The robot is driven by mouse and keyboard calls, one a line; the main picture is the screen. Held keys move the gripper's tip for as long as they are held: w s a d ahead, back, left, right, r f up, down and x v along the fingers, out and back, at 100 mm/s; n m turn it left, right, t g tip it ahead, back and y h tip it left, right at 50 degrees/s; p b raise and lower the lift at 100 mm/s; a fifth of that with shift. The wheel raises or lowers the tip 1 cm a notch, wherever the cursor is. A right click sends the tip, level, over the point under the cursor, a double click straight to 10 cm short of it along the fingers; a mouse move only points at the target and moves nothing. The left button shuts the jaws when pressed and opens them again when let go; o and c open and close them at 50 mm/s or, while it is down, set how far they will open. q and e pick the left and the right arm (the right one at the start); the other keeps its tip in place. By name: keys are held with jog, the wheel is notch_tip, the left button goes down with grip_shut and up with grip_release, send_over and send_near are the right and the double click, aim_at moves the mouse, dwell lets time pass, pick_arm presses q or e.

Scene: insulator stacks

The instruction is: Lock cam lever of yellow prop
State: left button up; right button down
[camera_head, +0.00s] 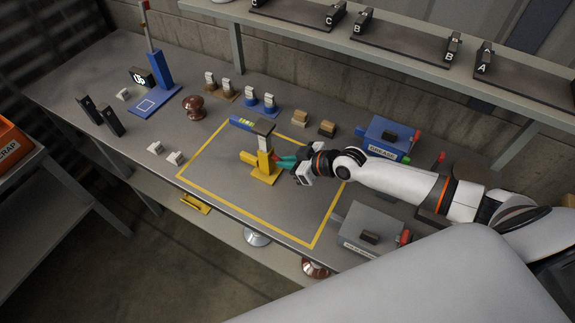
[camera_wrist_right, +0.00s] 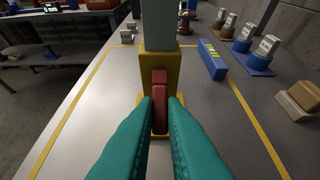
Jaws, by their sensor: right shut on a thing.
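The yellow prop (camera_head: 265,165) stands upright inside the yellow taped square, with a grey post and a dark top plate above its yellow body. In the right wrist view the prop (camera_wrist_right: 147,65) is straight ahead, and its red cam lever (camera_wrist_right: 160,85) stands upright along the near face. My right gripper (camera_head: 281,161) reaches the prop from the right. Its teal fingers (camera_wrist_right: 160,110) are closed on either side of the lever's lower part. In the head view the fingers hide the lever. My left gripper is in neither view.
A blue spirit level (camera_head: 243,122) is beside the prop's top in the head view. A blue box (camera_head: 387,137) and a grey box (camera_head: 371,230) are near my right arm. Brown and blue insulator pieces stand behind the taped square. The square's left and front parts are clear.

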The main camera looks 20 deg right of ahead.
dwell(0.3)
jog(key=c, duration=1.5)
grip_release()
jog(key=shift+b+v, duration=0.4)
jog(key=shift+v, duration=5.6)
